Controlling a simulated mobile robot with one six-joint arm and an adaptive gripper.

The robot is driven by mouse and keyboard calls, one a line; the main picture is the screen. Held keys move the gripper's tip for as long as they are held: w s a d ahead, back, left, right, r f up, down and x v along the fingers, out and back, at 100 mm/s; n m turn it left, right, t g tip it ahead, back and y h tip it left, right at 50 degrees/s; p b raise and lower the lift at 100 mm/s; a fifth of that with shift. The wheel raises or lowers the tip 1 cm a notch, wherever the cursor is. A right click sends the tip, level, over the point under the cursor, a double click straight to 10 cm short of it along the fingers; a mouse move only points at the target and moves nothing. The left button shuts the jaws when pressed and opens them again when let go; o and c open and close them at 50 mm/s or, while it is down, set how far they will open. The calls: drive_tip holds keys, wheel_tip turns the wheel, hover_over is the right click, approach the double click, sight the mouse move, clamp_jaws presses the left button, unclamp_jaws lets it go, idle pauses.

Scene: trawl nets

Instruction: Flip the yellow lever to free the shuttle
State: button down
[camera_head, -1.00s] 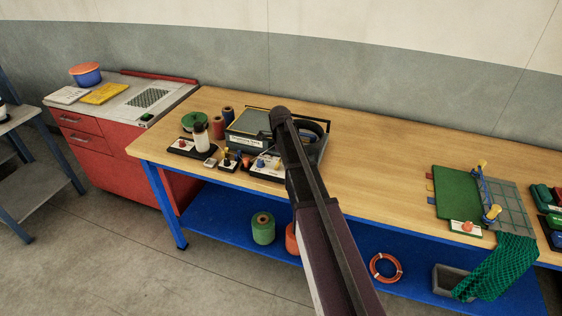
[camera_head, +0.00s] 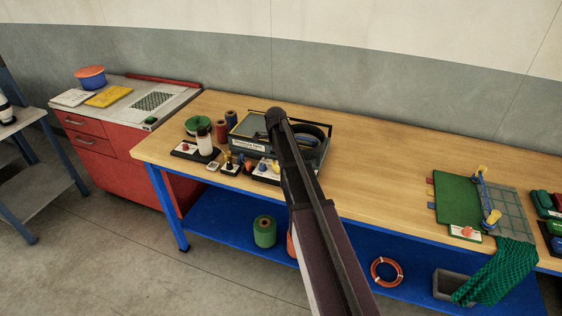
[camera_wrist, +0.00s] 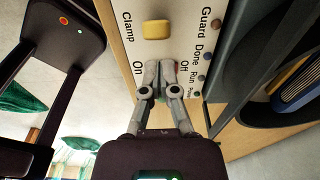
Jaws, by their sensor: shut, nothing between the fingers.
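In the wrist view a yellow lever (camera_wrist: 156,29) with a blocky rounded head sits on a white panel (camera_wrist: 180,25), beside the word "Clamp"; "On" and "Off" are printed lower down. My gripper (camera_wrist: 160,68) is shut and empty, its fingertips over the panel just below the lever, with a visible gap to it. A bit of red shows behind the fingertips. In the head view my arm hides the gripper and part of the grey machine (camera_head: 250,128) on the bench.
Small lights stand beside "Guard", "Done", "Run" and "Power" on the panel. A dark round housing (camera_wrist: 245,60) is close on the right.

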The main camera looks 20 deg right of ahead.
sight(277, 167)
drive_tip(key=shift+r+p, duration=0.4)
drive_tip(key=shift+r, duration=0.1)
drive_tip(key=shift+a+r, duration=0.1)
drive_tip(key=shift+w+a+r+p, duration=0.3)
drive_tip(key=shift+r+p, duration=0.15)
drive_tip(key=shift+p, duration=0.05)
drive_tip(key=shift+w+a+r+p, duration=0.25)
drive_tip(key=shift+r+p, duration=0.2)
drive_tip(key=shift+p, duration=0.05)
drive_tip(key=w+a+r+p, duration=0.3)
drive_tip(key=a+r+p, duration=0.1)
drive_tip(key=shift+w+a+r+p, duration=0.25)
drive_tip(key=shift+w+r+p, duration=0.05)
drive_tip(key=shift+r+p, duration=0.1)
